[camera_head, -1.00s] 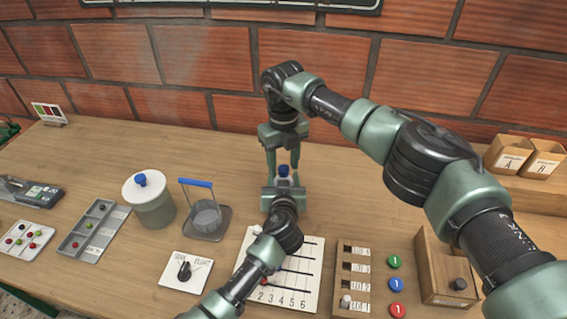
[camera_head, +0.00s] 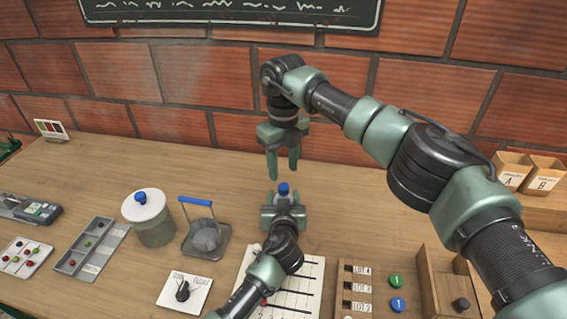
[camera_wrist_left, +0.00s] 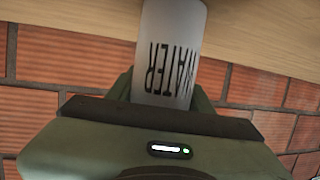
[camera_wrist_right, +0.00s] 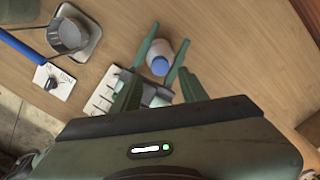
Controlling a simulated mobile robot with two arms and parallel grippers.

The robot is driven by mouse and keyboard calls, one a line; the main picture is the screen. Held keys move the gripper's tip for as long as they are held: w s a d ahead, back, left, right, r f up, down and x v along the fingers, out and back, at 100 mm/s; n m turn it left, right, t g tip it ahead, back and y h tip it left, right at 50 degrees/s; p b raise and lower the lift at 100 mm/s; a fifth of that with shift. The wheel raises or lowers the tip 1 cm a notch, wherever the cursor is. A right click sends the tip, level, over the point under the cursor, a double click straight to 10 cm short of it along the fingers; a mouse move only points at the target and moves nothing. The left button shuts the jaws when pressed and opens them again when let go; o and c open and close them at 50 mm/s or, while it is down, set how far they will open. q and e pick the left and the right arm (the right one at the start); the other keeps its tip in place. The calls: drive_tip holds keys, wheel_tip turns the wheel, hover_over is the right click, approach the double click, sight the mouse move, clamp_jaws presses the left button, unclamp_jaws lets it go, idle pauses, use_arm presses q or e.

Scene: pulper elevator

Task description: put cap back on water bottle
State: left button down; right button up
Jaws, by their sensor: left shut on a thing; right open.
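The white water bottle (camera_wrist_left: 170,50), lettered WATER, is upright between the fingers of my left gripper (camera_head: 283,214), which is shut on it. In the head view my left gripper hides most of the bottle. The blue cap (camera_head: 283,188) sits at the top of the bottle; how tightly it is seated I cannot tell. The cap (camera_wrist_right: 160,66) also shows in the right wrist view, on the bottle. My right gripper (camera_head: 283,174) is open and empty, pointing down, with its fingertips just above the cap.
A lidded jar (camera_head: 150,220) with a blue knob and a blue-handled strainer (camera_head: 205,233) stand to the left. A numbered board (camera_head: 308,287) lies below my left gripper. A wooden lot rack (camera_head: 361,290) is on the right. The table behind the bottle is clear.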

sight(283, 186)
wheel_tip(283, 186, up, 2)
drive_tip(key=n, duration=0.3)
drive_tip(key=shift+r+n, duration=0.25)
drive_tip(key=shift+n, duration=0.15)
drive_tip(key=shift+f, duration=0.1)
drive_tip(key=shift+f, duration=3.95)
clamp_jaws()
drive_tip(key=shift+o, duration=0.8)
unclamp_jaws()
